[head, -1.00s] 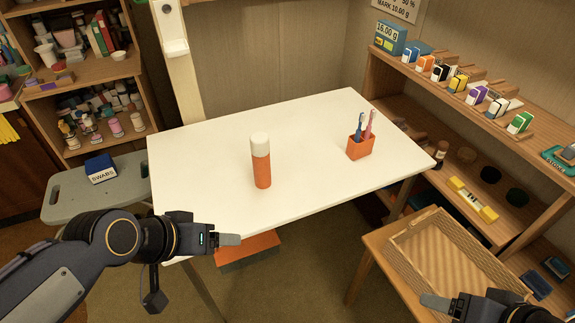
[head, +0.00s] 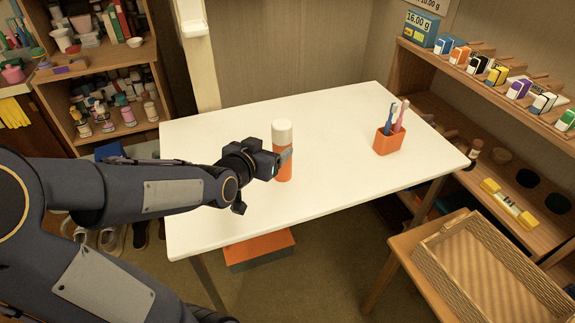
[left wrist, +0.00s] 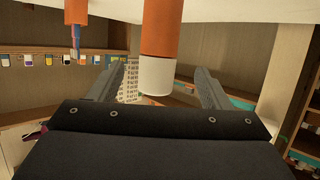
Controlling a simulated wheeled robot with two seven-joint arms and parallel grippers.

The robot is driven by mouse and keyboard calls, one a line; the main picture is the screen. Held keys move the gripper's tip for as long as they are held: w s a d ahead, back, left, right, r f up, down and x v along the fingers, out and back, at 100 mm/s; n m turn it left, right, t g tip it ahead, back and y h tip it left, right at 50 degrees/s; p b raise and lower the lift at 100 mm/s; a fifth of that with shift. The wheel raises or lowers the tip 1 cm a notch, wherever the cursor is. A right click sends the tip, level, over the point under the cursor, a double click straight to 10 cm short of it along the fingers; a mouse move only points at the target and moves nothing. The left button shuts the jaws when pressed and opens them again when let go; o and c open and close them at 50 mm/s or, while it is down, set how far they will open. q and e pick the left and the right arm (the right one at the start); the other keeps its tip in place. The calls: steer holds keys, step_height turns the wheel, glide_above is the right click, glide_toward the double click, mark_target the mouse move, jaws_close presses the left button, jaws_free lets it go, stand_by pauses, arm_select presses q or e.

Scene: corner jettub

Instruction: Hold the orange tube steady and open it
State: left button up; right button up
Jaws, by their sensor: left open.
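The orange tube (head: 284,172) stands upright on the white table (head: 340,128), with its white cap (head: 282,132) on top. My left gripper (head: 285,156) is at the tube, level with its upper orange part, and a finger shows in front of it. In the left wrist view, which looks upside down, the tube (left wrist: 162,28) and its cap (left wrist: 157,76) show between the two spread fingers of my left gripper (left wrist: 157,86). The gripper is open; I cannot tell whether either finger touches the tube. My right gripper is out of view.
An orange cup (head: 388,144) with toothbrushes stands on the table to the right of the tube. A wicker tray (head: 440,250) sits on a lower wooden stand at the right. Shelves with small boxes line the right wall. The table between tube and cup is clear.

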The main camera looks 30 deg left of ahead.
arm_select(q)
steer(key=shift+w+a+f+t, duration=0.15)
steer(key=shift+w, duration=0.25)
steer(key=shift+w+a+f+t, duration=0.1)
steer(key=shift+w+f+t, duration=0.05)
steer(key=shift+w, duration=0.25)
steer(key=x, duration=0.7)
steer(key=shift+w+d+r, duration=0.15)
steer(key=shift+d+r, duration=0.1)
steer(key=shift+d, duration=0.05)
steer(key=c, duration=1.3)
steer(key=shift+r, duration=0.15)
